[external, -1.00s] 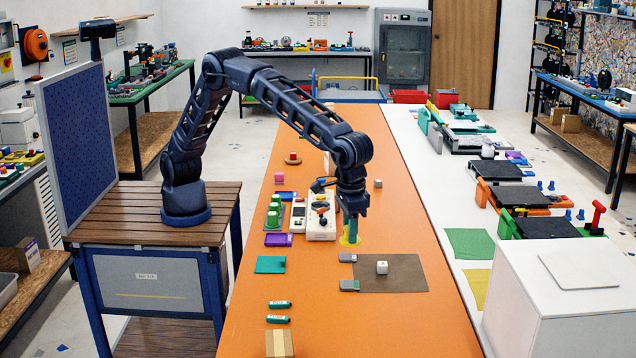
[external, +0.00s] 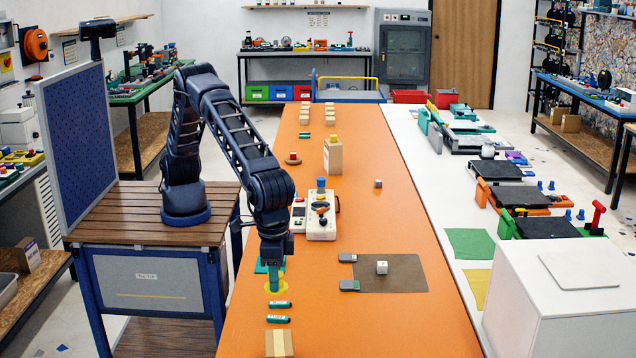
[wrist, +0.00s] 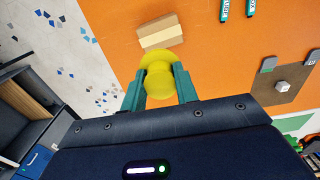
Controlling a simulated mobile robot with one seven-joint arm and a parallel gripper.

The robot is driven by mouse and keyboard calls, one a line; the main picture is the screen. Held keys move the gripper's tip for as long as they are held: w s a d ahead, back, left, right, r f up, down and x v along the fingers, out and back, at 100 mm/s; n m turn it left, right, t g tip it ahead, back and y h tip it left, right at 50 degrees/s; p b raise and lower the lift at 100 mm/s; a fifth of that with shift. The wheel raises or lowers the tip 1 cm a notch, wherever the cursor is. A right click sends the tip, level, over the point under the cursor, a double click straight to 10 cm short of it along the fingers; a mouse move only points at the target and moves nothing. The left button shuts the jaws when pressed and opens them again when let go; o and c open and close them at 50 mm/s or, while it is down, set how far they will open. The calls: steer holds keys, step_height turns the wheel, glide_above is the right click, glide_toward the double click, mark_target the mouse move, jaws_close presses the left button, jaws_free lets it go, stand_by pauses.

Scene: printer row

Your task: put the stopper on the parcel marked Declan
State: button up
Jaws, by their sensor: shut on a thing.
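My gripper (external: 275,281) is low over the near left part of the orange table. It is shut on a yellow stopper (external: 282,289), which has a wide flange. In the wrist view the stopper (wrist: 157,84) sits between the teal fingers. A tan parcel with a pale stripe (external: 279,344) lies at the table's near edge, apart from the stopper; this parcel also shows in the wrist view (wrist: 160,32). Another tan parcel (external: 333,158) stands farther back with a yellow piece on top. I cannot read a name on either parcel.
Two green labelled cylinders (external: 279,304) lie between my gripper and the near parcel. A white control box (external: 321,220) stands behind. A dark mat (external: 405,275) with a white cube (external: 382,267) lies to the right. The near right table is clear.

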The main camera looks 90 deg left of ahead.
mark_target(279, 342)
step_height(279, 342, down, 16)
steer(key=shift+r, duration=0.1)
stand_by(0.5)
steer(key=o, duration=1)
steer(key=shift+f, duration=0.2)
steer(key=shift+c, duration=0.2)
steer(key=shift+r, duration=0.1)
